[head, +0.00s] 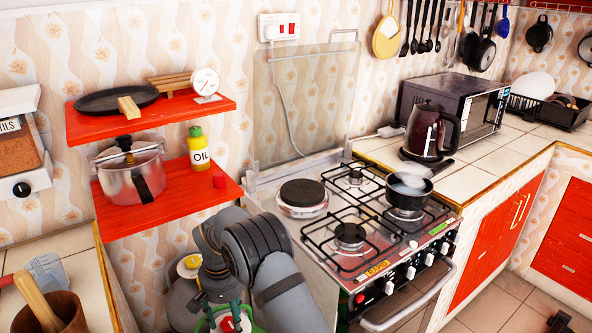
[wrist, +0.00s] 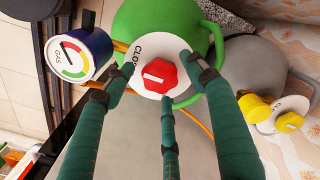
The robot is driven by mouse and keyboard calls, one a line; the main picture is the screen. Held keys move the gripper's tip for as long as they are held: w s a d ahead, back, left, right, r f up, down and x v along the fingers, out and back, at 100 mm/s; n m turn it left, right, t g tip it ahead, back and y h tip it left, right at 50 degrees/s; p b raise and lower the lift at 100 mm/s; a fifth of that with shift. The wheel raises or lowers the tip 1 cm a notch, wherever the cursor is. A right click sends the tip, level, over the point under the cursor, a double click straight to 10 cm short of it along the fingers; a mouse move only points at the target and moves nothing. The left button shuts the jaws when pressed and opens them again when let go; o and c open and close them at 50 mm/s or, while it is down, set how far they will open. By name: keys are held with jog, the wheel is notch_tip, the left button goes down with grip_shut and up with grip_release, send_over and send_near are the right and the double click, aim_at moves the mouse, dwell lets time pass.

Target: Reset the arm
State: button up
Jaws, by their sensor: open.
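My gripper (wrist: 152,82) has dark green fingers and is open. It reaches down to the green gas cylinder (wrist: 145,22) in the wrist view. The cylinder's red knob (wrist: 160,77) sits on a white disc marked with letters starting "CLO" and lies between the spread fingers. I cannot tell whether any finger touches it. In the head view my gripper (head: 222,308) is low beside the stove, with the red knob (head: 227,324) just below it. My arm hides much of the cylinder there.
A round gas gauge (wrist: 77,54) is left of the cylinder. A grey cylinder with a yellow knob (wrist: 257,106) stands right of it. The stove (head: 350,240) is right of my arm. Red shelves (head: 165,190) with a pot and oil bottle are above left.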

jog(key=n+p, duration=0.1)
jog(key=n, duration=0.2)
jog(key=n+p, duration=0.2)
jog(key=n, duration=0.1)
jog(key=shift+r+n, duration=0.2)
jog(key=shift+n, duration=0.1)
jog(key=n+p, duration=0.2)
jog(key=n, duration=0.1)
jog(key=shift+f+n+p, duration=0.2)
jog(key=shift+n+p, duration=0.6)
jog(key=shift+n, duration=0.5)
